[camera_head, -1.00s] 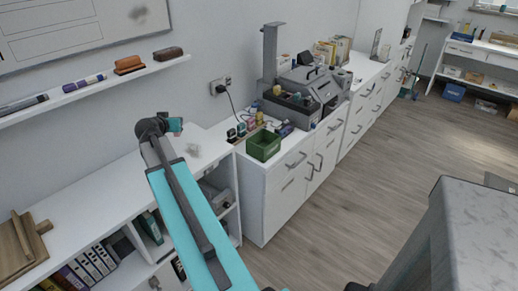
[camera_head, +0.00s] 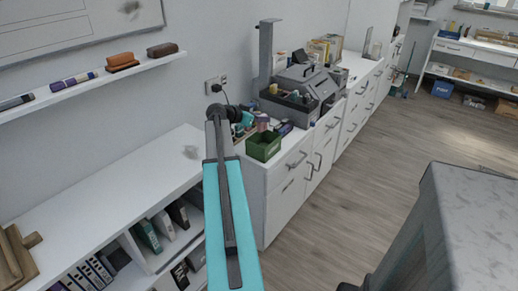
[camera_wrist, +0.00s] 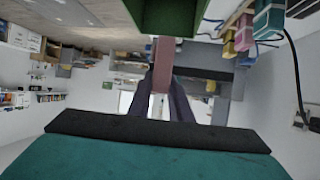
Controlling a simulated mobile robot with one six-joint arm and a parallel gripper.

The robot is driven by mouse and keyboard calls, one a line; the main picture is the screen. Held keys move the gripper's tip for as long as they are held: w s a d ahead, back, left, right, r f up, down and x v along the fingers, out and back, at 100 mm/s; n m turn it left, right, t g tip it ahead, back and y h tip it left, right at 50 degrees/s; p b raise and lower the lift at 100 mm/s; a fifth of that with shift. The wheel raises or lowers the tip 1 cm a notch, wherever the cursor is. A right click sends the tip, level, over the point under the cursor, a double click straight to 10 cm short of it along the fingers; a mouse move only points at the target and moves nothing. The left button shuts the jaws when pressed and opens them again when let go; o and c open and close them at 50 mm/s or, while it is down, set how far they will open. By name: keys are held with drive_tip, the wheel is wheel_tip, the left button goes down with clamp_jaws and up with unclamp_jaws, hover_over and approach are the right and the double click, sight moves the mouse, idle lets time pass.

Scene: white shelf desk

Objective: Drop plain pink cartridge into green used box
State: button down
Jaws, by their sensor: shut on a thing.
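The green used box (camera_head: 264,151) stands near the left front of the white cabinet top. Part of it shows at the top edge of the upside-down wrist view (camera_wrist: 175,14). My gripper (camera_head: 249,121) is beside and slightly above the box. It is shut on a dull pink cartridge (camera_wrist: 163,62), whose far end appears against the box wall in the wrist view; I cannot tell whether they touch. The cartridge also shows as a small pinkish shape in the head view (camera_head: 263,118). Whether it is plain on all sides is hidden.
Several coloured cartridges, including a yellow one (camera_wrist: 244,33) and a teal one (camera_wrist: 268,18), stand near the box with cables around them. A grey machine (camera_head: 305,88) is behind the box. A lower white shelf unit (camera_head: 120,190) is at left.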

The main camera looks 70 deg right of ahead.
drive_tip(key=shift+s+d+f+m+g, duration=0.1)
drive_tip(key=shift+s+d+m+g, duration=0.15)
drive_tip(key=shift+s, duration=0.4)
drive_tip(key=shift+s+d+f+m+g, duration=0.15)
drive_tip(key=shift+s+d, duration=0.2)
drive_tip(key=shift+s, duration=0.25)
drive_tip(key=shift+f, duration=2.9)
drive_tip(key=c, duration=1.5)
unclamp_jaws()
drive_tip(key=shift+c, duration=0.2)
drive_tip(key=shift+w+a, duration=0.1)
drive_tip(key=b+v, duration=0.1)
drive_tip(key=v, duration=1.2)
drive_tip(key=shift+a+r+b, duration=0.2)
drive_tip(key=shift+r+b, duration=0.15)
drive_tip(key=shift+b, duration=0.05)
